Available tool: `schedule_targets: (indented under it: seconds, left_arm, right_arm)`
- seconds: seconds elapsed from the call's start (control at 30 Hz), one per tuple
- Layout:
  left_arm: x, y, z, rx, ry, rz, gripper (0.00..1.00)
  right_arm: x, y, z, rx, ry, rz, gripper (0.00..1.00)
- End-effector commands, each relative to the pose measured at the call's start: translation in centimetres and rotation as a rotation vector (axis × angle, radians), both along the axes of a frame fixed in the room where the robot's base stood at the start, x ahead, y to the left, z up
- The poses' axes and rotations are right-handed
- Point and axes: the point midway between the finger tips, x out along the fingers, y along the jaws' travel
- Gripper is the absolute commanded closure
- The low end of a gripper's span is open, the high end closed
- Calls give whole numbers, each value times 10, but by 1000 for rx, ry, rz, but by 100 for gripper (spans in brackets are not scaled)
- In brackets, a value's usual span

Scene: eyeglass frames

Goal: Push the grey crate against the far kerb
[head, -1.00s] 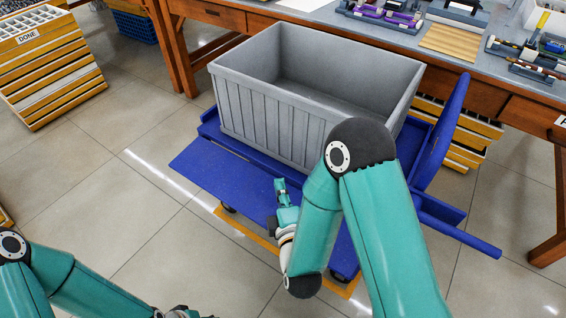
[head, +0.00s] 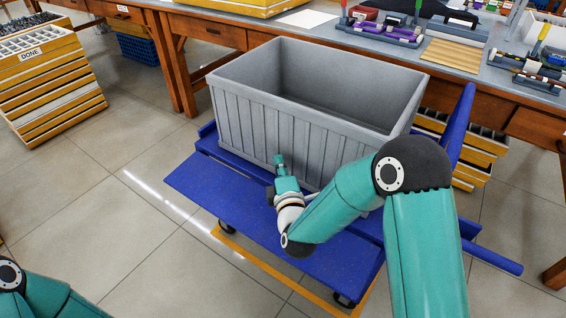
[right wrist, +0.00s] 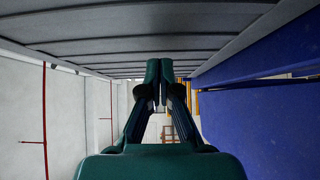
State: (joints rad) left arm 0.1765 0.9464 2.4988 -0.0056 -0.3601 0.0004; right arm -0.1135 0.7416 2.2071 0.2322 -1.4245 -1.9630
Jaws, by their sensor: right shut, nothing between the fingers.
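The grey crate (head: 290,130) is an open, empty-looking box with ribbed walls. It stands upright on a blue cart (head: 215,188), with a strip of bare deck in front of it. The cart's far kerb is hidden behind the crate. My right gripper (head: 279,162) is shut and empty, low at the crate's near wall. In the right wrist view its closed fingertips (right wrist: 160,68) lie beside the ribbed wall (right wrist: 120,42); I cannot tell whether they touch it. My left gripper is out of view; only part of its arm shows at bottom left.
A workbench (head: 225,36) with trays and tools stands behind the cart. A drawer stack marked DONE (head: 50,85) is at the left. A blue upright panel (head: 455,130) and a bar (head: 492,257) are at the cart's right. The tiled floor at left is clear.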

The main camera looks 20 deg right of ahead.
Motion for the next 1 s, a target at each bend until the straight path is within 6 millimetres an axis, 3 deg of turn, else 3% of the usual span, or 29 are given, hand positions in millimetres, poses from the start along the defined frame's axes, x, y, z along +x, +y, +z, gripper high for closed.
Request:
schedule_targets:
  seconds: [0.17,0.57,0.83,1.0]
  left_arm:
    - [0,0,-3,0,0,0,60]
    - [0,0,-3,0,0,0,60]
    - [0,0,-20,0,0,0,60]
    - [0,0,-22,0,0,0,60]
  right_arm:
    - [8,-10,0,0,-1,0,100]
    - [9,-13,0,1,-1,0,100]
    - [38,-51,-2,1,-5,-7,100]
    - [49,-65,0,2,-3,-7,100]
